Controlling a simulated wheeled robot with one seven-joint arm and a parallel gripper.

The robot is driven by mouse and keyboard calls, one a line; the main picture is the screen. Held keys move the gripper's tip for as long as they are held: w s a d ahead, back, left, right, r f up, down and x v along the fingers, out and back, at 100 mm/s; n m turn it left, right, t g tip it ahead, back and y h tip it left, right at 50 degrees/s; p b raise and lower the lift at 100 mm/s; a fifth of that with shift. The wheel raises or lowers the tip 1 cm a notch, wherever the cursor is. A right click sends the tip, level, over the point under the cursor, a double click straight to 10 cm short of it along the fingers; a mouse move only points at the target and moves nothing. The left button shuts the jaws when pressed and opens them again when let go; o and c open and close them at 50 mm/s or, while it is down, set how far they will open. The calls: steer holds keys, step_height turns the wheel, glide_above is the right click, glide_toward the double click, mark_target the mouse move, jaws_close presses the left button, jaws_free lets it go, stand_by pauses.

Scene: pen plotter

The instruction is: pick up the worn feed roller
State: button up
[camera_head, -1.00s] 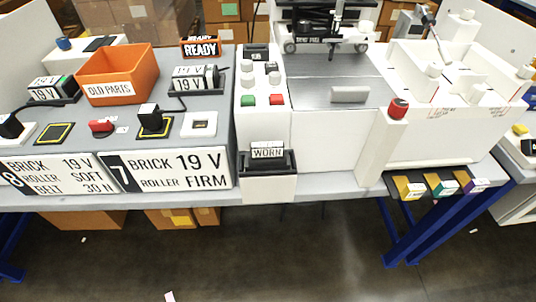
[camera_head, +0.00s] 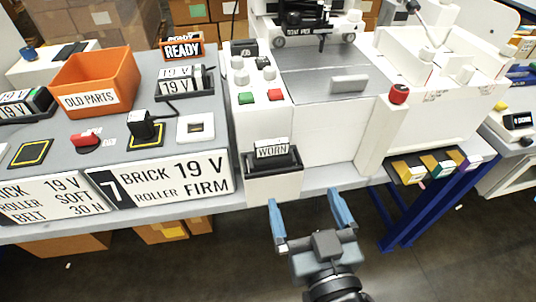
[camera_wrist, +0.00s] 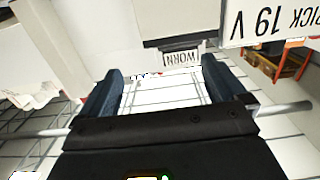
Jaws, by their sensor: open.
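A white card reading WORN (camera_head: 272,148) stands at a black holder (camera_head: 285,162) on a white block at the front edge of the bench, before the plotter. The feed roller itself cannot be made out clearly there. The WORN card also shows, upside down, in the wrist view (camera_wrist: 181,58). My gripper (camera_head: 305,200) is open and empty, its blue fingers pointing toward the bench front, below and a little right of the holder and apart from it. In the wrist view the two fingers (camera_wrist: 160,72) are spread, with the card beyond them.
The white plotter (camera_head: 325,130) stands behind and right of the holder, with a red knob (camera_head: 399,93) on its front post. An orange OLD PARTS bin (camera_head: 95,82) and a READY sign (camera_head: 183,50) stand at left. Open floor lies before the bench.

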mark_target(273, 150)
steer(key=shift+t, duration=0.3)
steer(key=w+a+r, duration=0.1)
steer(key=w+a, duration=0.1)
steer(key=w, duration=0.1)
steer(key=w+a+r+p, duration=0.1)
steer(key=w+a, duration=0.1)
steer(key=w, duration=0.2)
steer(key=w+a+r+p, duration=0.1)
steer(key=w+a, duration=0.1)
steer(key=w, duration=0.2)
steer(key=shift+a, duration=0.25)
steer(key=shift+f, duration=0.1)
steer(key=shift+s, duration=0.1)
steer(key=shift+c, duration=0.2)
steer(key=c, duration=1)
